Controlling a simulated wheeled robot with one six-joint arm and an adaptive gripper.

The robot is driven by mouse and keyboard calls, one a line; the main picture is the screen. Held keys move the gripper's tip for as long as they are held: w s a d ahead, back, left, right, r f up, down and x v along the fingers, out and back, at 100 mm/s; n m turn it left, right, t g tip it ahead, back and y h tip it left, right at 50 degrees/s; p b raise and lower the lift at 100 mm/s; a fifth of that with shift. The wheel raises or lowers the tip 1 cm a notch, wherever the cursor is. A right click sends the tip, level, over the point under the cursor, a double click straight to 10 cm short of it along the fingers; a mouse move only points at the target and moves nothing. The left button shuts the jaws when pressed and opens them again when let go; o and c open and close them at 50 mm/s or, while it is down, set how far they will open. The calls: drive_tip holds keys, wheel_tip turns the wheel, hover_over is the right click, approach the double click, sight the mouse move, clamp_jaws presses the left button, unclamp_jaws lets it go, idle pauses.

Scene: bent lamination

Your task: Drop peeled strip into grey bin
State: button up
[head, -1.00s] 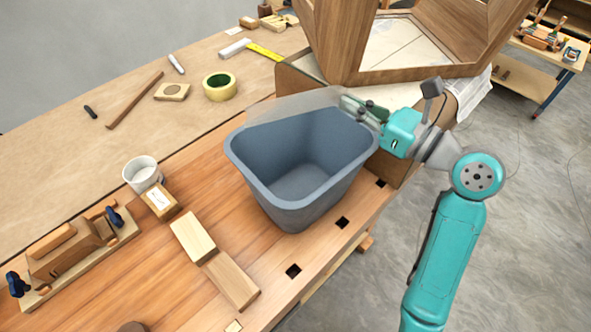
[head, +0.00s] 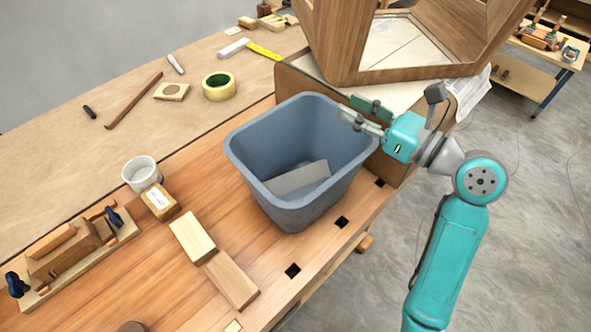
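The grey bin (head: 265,188) stands upright on the wooden workbench, its open top facing up. The peeled strip (head: 298,178), a pale grey translucent piece, lies inside the bin, low down across its floor. My gripper (head: 352,108) is above the bin's back right rim, pointing left. Its two fingers are spread apart with nothing between them. The strip is apart from the fingers.
A large wooden hexagonal frame (head: 345,45) stands behind the bin, close to my gripper. A white mug (head: 142,174), wood blocks (head: 193,237) and a clamped jig (head: 75,255) are left of the bin. A tape roll (head: 219,87) lies farther back.

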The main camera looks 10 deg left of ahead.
sight(377, 145)
drive_tip(key=v, duration=1.1)
drive_tip(key=shift+d, duration=0.1)
wheel_tip(377, 145, down, 6)
drive_tip(key=shift+w+f+t+h, duration=0.15)
drive_tip(key=shift+t+h, duration=0.85)
drive_tip(key=shift+t, duration=0.1)
drive_tip(key=s+d+f+n+t+h, duration=0.1)
drive_tip(key=s+f+n+h, duration=0.1)
drive_tip(key=s+f+h, duration=0.5)
drive_tip(key=s+d+f+n+t+h, duration=0.1)
drive_tip(key=s+f+n+t+h, duration=0.15)
drive_tip(key=f, duration=0.95)
drive_tip(key=s+d+f+n+g+h, duration=0.1)
drive_tip(key=s+f+n+h, duration=0.1)
drive_tip(key=s+n, duration=0.3)
drive_tip(key=s+d+f+n+h, duration=0.1)
drive_tip(key=s+f+n+h, duration=0.1)
drive_tip(key=s, duration=0.6)
drive_tip(key=s+r+n, duration=0.2)
drive_tip(key=s+n, duration=0.4)
drive_tip(key=s+r+n, duration=0.2)
drive_tip(key=s+n, duration=0.5)
drive_tip(key=shift+s+r, duration=0.3)
drive_tip(key=shift+n, duration=0.25)
